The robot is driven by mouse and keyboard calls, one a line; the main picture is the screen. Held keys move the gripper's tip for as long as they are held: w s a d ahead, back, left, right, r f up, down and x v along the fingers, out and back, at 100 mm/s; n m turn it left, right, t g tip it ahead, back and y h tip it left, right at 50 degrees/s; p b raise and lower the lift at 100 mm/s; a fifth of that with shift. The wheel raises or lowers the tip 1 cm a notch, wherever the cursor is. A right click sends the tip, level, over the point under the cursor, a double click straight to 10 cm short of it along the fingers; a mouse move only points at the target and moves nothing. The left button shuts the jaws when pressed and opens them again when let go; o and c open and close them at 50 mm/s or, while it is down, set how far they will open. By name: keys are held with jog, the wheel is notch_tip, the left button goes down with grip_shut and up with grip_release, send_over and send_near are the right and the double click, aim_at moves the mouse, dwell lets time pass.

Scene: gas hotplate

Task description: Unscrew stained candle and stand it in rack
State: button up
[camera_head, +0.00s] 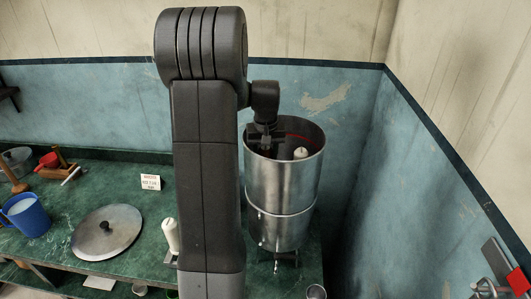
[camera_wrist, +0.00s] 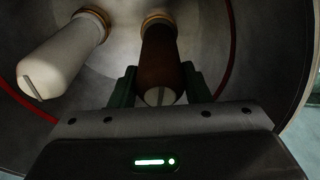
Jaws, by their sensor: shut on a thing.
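The stained candle (camera_wrist: 161,60) is dark brown with a pale slotted end cap. It is inside the steel vessel (camera_head: 283,185), its far end at a brass-coloured collar on the vessel's floor. My gripper (camera_wrist: 158,88) has its green fingers on both sides of the stained candle near the capped end, shut on it. In the head view my gripper (camera_head: 265,136) reaches down into the vessel's open top, and the stained candle cannot be made out clearly. A white candle (camera_wrist: 66,62) is beside it in the vessel. I cannot clearly identify the rack; my arm hides part of the counter.
Another white candle (camera_head: 171,236) stands on the green counter just left of my arm. A round metal lid (camera_head: 107,233), a blue mug (camera_head: 26,215) and a small sign card (camera_head: 151,182) are further left. The vessel's wall surrounds my gripper closely.

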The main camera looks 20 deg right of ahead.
jog(key=shift+c, duration=1.3)
jog(key=n, duration=0.5)
jog(key=shift+y, duration=0.3)
jog(key=n, duration=0.5)
jog(key=shift+y+p, duration=0.3)
